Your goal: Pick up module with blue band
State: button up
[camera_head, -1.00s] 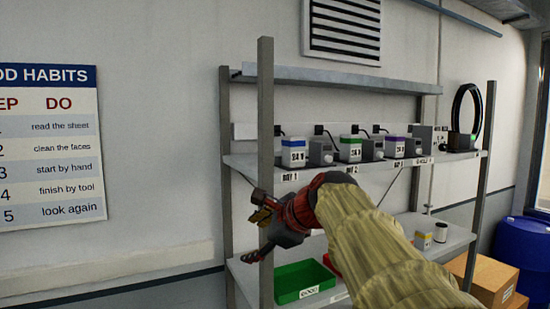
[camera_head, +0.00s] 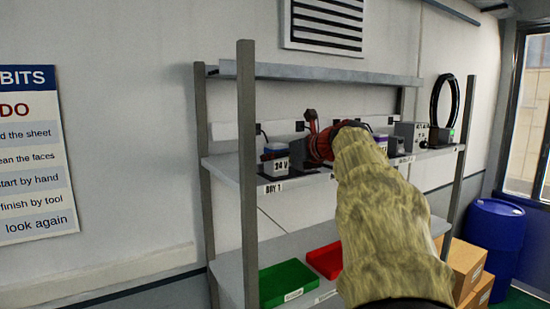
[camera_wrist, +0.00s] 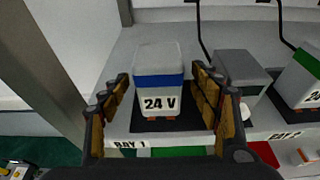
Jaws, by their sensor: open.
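The module with the blue band (camera_wrist: 158,62) is a white-grey box labelled "24 V". It stands upright on a dark pad at the bay 1 label in the wrist view. It also shows on the shelf in the head view (camera_head: 277,165), partly covered by my gripper. My gripper (camera_wrist: 161,84) is open, with one orange-padded finger to the left of the module and one to the right. I cannot tell whether either finger touches it. In the head view my gripper (camera_head: 290,138) is at shelf height beside the module.
A grey device (camera_wrist: 238,68) with a cable stands close on the right, then a green-banded module (camera_wrist: 304,75). A shelf post (camera_head: 247,180) stands at the front left. Green (camera_head: 286,283) and red (camera_head: 326,260) trays lie on the lower shelf.

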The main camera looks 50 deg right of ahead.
jog(key=shift+x, duration=1.2)
jog(key=shift+r, duration=0.1)
jog(key=shift+c, duration=1.4)
jog(key=c, duration=1.1)
jog(key=shift+c, duration=0.3)
